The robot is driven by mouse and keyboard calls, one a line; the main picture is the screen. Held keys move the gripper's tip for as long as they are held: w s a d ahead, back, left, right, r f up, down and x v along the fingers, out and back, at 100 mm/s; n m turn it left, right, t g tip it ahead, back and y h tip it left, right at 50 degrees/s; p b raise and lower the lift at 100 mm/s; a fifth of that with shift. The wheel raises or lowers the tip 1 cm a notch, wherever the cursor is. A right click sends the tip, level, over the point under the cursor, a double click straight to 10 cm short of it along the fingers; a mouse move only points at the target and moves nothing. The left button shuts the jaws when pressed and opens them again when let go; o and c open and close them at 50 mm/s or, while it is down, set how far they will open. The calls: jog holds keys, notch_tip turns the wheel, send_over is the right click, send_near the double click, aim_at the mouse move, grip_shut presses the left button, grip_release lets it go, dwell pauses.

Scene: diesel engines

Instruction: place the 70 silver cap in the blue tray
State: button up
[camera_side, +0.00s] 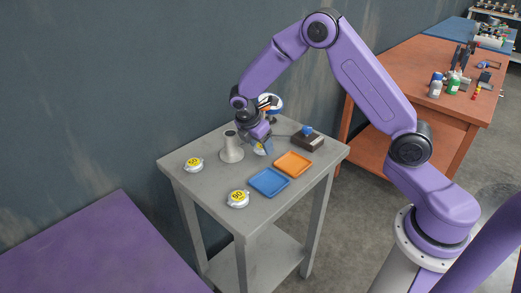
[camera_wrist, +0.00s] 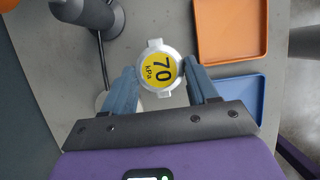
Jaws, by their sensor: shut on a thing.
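The 70 silver cap (camera_wrist: 161,70) has a yellow face reading "70 kPa" and sits between my gripper's fingertips in the wrist view. My gripper (camera_wrist: 165,82) is shut on it, with one blue-grey finger on each side. In the side view my gripper (camera_side: 262,148) is low near the back of the grey table, and the cap (camera_side: 259,151) is small and partly hidden there. I cannot tell how far it is above the table. The blue tray (camera_side: 269,182) lies empty toward the front, and its edge shows in the wrist view (camera_wrist: 240,97).
An empty orange tray (camera_side: 293,164) lies behind the blue tray. Two yellow-faced caps sit on the table, one at left (camera_side: 194,164) and one at front (camera_side: 237,199). A dark block with a blue knob (camera_side: 308,140) is at the right.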

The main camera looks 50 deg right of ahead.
jog(key=s+r, duration=1)
jog(key=s, duration=0.4)
jog(key=s+a+m+g+y, duration=0.1)
jog(key=s+a+m+g, duration=0.3)
jog(key=s+m, duration=0.45)
send_over(270, 183)
jog(key=shift+m+t, duration=0.25)
jog(key=shift+t, duration=0.15)
jog(key=f, duration=0.8)
jog(key=shift+w+a, duration=0.15)
jog(key=shift+a, duration=0.2)
jog(key=shift+w+f, duration=0.25)
jog(key=shift+f, duration=0.1)
jog(key=shift+w+a+f, duration=0.1)
jog(key=shift+w+f, duration=0.05)
jog(key=shift+f, duration=1.6)
